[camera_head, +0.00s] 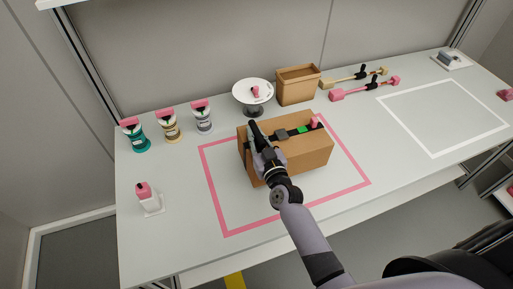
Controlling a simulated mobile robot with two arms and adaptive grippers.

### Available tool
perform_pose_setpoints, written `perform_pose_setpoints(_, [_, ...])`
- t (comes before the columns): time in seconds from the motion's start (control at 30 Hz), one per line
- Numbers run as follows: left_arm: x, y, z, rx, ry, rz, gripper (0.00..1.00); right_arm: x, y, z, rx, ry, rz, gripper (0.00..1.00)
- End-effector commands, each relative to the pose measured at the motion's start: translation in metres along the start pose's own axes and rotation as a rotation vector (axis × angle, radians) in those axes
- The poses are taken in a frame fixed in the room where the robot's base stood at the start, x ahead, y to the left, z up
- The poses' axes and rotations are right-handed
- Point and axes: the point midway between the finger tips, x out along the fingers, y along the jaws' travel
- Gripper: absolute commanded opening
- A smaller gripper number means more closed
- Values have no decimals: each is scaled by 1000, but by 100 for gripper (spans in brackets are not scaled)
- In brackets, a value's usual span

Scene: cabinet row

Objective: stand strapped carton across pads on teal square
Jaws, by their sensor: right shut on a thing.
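The strapped carton (305,156) is a brown box with a dark strap along its top, a green piece and a pink knob at the strap's right end. It is over the pink square outline (216,197) on the white table; whether it touches the table is hard to tell. My right gripper (256,139) is shut on the carton at its left end; the arm hides part of that end and the exact grip. My left gripper is not in view. No teal square and no pads can be made out.
Several pink-topped canisters (169,127) stand at the back left, and a white item (149,198) at the left. A white dish (253,96), an open brown box (298,85) and two long tools (364,88) are behind the carton. The white square outline (434,154) at right is empty.

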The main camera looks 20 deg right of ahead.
Motion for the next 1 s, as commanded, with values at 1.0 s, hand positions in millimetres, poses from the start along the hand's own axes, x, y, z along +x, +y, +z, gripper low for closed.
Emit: perform_pose_setpoints(1.0, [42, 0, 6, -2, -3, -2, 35, -10, -8, 45, 0, -2, 1, 29])
